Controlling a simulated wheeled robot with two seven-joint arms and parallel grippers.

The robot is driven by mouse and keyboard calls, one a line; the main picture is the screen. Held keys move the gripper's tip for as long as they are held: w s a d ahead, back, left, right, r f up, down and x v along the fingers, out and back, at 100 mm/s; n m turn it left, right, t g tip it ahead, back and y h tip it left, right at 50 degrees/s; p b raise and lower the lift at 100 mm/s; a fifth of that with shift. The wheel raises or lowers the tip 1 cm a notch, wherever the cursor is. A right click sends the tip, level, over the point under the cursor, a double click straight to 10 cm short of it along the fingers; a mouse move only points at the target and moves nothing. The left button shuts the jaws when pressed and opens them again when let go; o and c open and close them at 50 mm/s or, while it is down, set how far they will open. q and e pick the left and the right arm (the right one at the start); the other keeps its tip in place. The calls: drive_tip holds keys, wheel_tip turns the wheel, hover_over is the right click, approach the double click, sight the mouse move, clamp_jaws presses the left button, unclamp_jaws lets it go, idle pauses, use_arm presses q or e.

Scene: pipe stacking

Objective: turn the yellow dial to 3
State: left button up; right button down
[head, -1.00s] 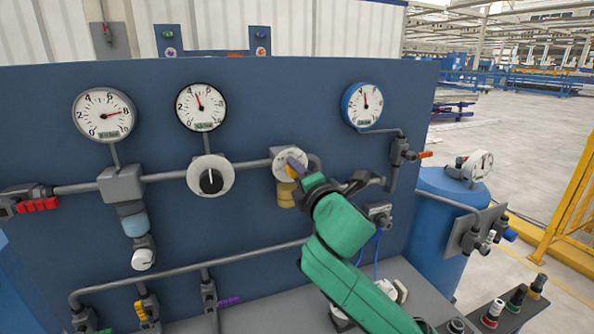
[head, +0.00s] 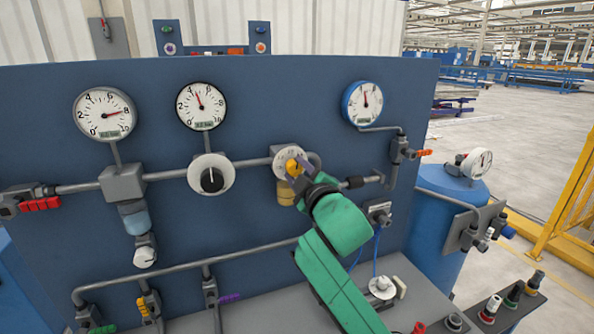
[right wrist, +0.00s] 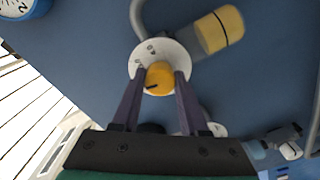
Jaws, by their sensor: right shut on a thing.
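The yellow dial (head: 294,166) sits on a white round plate on the blue panel, right of the black-knobbed dial. In the right wrist view the yellow dial (right wrist: 159,77) shows a dark pointer mark toward its lower left, in front of its white plate (right wrist: 163,47). The plate's numbers are too small to read. My right gripper (head: 303,172) reaches the dial from the lower right. Its two purple fingers (right wrist: 160,84) are shut on the dial, one on each side. My left gripper is not in view.
A black knob (head: 212,179) and several white gauges, one at the upper left (head: 104,114), are on the panel. Grey pipes (head: 245,164) run along it. A blue tank (head: 436,230) stands at the right. Small knobs line the front shelf.

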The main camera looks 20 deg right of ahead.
drive_tip(key=m, duration=0.3)
drive_tip(key=shift+m, duration=0.4)
drive_tip(key=shift+m+p, duration=0.4)
drive_tip(key=shift+m, duration=1.5)
drive_tip(key=shift+c, duration=2.2)
unclamp_jaws()
